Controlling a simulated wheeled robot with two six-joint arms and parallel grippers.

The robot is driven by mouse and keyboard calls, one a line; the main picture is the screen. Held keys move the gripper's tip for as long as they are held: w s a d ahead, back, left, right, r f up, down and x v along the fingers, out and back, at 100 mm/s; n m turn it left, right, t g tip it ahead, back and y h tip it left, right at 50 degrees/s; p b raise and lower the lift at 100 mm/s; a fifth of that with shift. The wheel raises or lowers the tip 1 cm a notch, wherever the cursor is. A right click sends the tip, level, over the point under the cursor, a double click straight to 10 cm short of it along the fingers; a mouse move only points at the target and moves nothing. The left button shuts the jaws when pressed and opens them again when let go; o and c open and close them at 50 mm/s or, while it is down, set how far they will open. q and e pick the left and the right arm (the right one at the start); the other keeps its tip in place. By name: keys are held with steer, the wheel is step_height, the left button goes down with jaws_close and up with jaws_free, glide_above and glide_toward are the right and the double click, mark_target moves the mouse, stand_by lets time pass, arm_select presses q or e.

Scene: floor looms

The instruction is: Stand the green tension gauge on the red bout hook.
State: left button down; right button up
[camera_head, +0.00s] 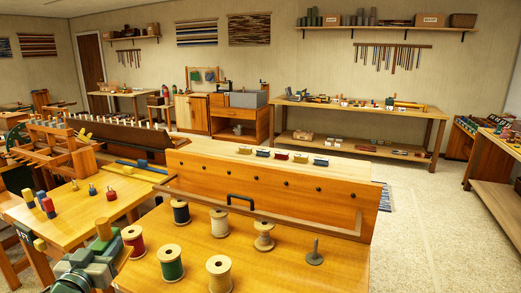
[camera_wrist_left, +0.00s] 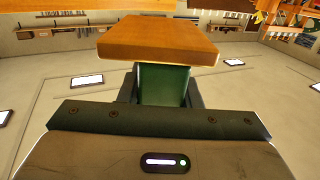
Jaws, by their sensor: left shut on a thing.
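In the left wrist view the gauge shows as a green block (camera_wrist_left: 163,85) between the fingers, under an orange wooden slab (camera_wrist_left: 155,38). A small red piece (camera_head: 281,156) lies in a row of coloured pieces on the long wooden box. Another red piece (camera_head: 110,194) with a thin pin stands on the left table, beyond the gripper. I cannot tell which is the red bout hook. The gauge is apart from both. My right gripper is out of view.
Several spools stand on the near table, among them a red one (camera_head: 134,242) and a green one (camera_head: 171,262). A grey spindle (camera_head: 315,252) stands to their right. Blue and red pieces (camera_head: 48,206) stand on the left table (camera_head: 75,214). Floor at the right (camera_head: 435,235) is clear.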

mark_target(122, 261)
arm_select(q)
steer(key=shift+m+h, duration=0.3)
steer(key=shift+h, duration=0.2)
steer(key=d+f, duration=0.1)
steer(key=f, duration=0.1)
steer(key=d+f, duration=0.2)
steer(key=shift+s+d+f, duration=0.2)
steer(key=shift+d, duration=0.05)
steer(key=s+d+f+y, duration=0.1)
steer(key=s+d+f, duration=0.9)
steer(key=s+d, duration=0.2)
steer(key=shift+s+d, duration=0.2)
steer(key=shift+s, duration=0.05)
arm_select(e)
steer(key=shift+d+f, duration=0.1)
arm_select(q)
steer(key=shift+w, duration=0.1)
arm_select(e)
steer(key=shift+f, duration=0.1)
